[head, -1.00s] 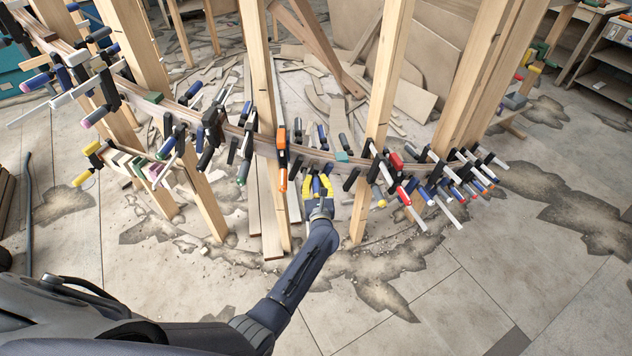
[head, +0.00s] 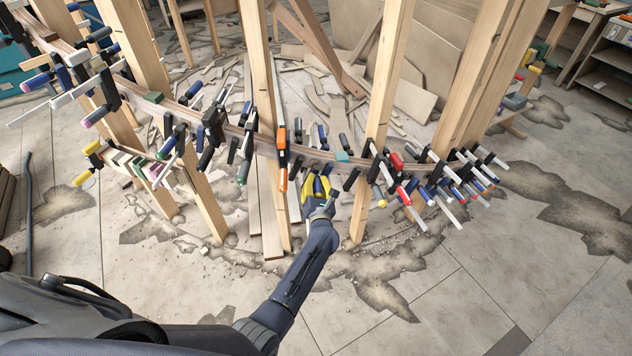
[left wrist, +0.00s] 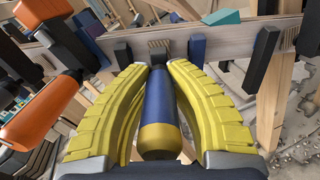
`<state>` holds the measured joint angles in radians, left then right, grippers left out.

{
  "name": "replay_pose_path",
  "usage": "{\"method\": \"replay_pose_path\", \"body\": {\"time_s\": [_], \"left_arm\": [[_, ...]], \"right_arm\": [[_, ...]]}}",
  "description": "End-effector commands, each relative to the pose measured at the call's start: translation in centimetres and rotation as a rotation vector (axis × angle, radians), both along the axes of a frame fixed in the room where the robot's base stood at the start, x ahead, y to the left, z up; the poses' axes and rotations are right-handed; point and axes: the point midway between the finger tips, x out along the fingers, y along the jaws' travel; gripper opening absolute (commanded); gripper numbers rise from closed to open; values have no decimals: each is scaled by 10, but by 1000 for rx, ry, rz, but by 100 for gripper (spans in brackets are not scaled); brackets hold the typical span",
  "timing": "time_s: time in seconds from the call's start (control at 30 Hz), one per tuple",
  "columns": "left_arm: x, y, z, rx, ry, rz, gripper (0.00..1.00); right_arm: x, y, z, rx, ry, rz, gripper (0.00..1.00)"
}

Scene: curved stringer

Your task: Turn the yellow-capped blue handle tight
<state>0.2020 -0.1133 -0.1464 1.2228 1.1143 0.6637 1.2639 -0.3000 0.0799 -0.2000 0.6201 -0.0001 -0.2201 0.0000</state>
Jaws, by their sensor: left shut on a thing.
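The yellow-capped blue handle (left wrist: 158,105) lies lengthwise between the two yellow fingers of my left gripper (left wrist: 156,90) in the left wrist view. Its yellow cap (left wrist: 158,140) points toward my wrist. The gripper is shut on the handle, just in front of the curved stringer (left wrist: 220,45). In the head view my left gripper (head: 317,195) is at the middle of the stringer, and its yellow fingers cover most of the handle. My right gripper is not in view.
An orange-handled clamp (head: 282,160) stands close to the left of my gripper; its orange handle (left wrist: 45,108) also shows in the left wrist view. More clamps crowd the stringer on both sides. Upright wooden posts (head: 385,80) stand nearby. The floor in front is open.

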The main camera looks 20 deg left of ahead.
Motion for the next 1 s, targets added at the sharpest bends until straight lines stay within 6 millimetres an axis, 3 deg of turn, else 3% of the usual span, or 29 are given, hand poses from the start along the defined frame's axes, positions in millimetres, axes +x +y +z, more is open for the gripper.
{"method": "replay_pose_path", "body": {"time_s": [0.4,1.0], "left_arm": [[0,0,1,190,75,0,0],[0,0,1,225,89,0,0]], "right_arm": [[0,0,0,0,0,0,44],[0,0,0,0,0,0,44]]}}
